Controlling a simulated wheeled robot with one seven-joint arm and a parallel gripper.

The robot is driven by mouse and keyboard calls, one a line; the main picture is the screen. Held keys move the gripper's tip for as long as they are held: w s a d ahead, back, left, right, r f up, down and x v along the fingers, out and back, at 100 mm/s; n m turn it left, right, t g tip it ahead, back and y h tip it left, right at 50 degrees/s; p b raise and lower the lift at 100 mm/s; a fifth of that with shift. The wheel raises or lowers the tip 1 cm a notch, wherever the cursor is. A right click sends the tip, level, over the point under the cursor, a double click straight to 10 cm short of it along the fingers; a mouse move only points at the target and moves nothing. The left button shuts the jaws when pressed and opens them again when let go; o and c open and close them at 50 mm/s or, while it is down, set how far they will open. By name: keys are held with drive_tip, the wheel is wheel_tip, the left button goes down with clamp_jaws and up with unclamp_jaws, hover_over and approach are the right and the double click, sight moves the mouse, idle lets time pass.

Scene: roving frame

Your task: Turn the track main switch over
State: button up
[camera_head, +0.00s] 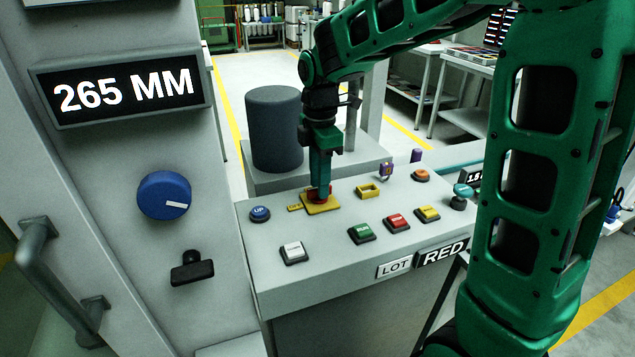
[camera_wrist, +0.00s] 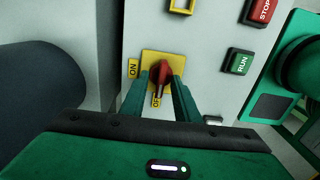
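The track main switch has a red handle (camera_wrist: 161,72) on a yellow plate (camera_wrist: 148,57), on the sloped grey console. In the wrist view an ON label (camera_wrist: 133,69) is left of the plate and an OFF label (camera_wrist: 156,101) is below it. The handle's pale strip runs down toward OFF. My gripper (camera_wrist: 162,80) has one green finger on each side of the handle, close against it, and appears shut on it. In the head view the gripper (camera_head: 319,190) points down at the plate (camera_head: 322,207) and hides most of the handle.
Near the switch are a blue UP button (camera_head: 260,214), green RUN button (camera_head: 361,232), red STOP button (camera_head: 397,221) and yellow frame (camera_head: 368,191). A dark cylinder (camera_head: 274,130) stands behind. A cabinet with a blue knob (camera_head: 164,196) and 265 MM display (camera_head: 124,92) is left.

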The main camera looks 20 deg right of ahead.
wheel_tip(320, 180, up, 10)
idle(0.5)
drive_tip(key=shift+w+r, duration=0.1)
drive_tip(key=s+d+f+m, duration=0.2)
drive_tip(key=s+d+m, duration=0.3)
drive_tip(key=s, duration=0.1)
drive_tip(key=s+d+f+m, duration=0.2)
drive_tip(key=s+d+m, duration=0.3)
drive_tip(key=s+m, duration=0.1)
drive_tip(key=s+d+f+m, duration=0.2)
drive_tip(key=s+d+m, duration=0.3)
drive_tip(key=s+m, duration=0.1)
drive_tip(key=shift+s+d+f, duration=0.15)
drive_tip(key=shift+s, duration=0.25)
drive_tip(key=shift+s+d+f, duration=0.1)
drive_tip(key=shift+s+f, duration=0.05)
drive_tip(key=shift+s, duration=0.25)
drive_tip(key=s+d+f+m, duration=0.1)
drive_tip(key=s+f+m, duration=0.3)
drive_tip(key=s+m, duration=0.3)
drive_tip(key=shift+s+d+f+m, duration=0.3)
drive_tip(key=shift+s+d, duration=0.05)
drive_tip(key=shift+s, duration=0.7)
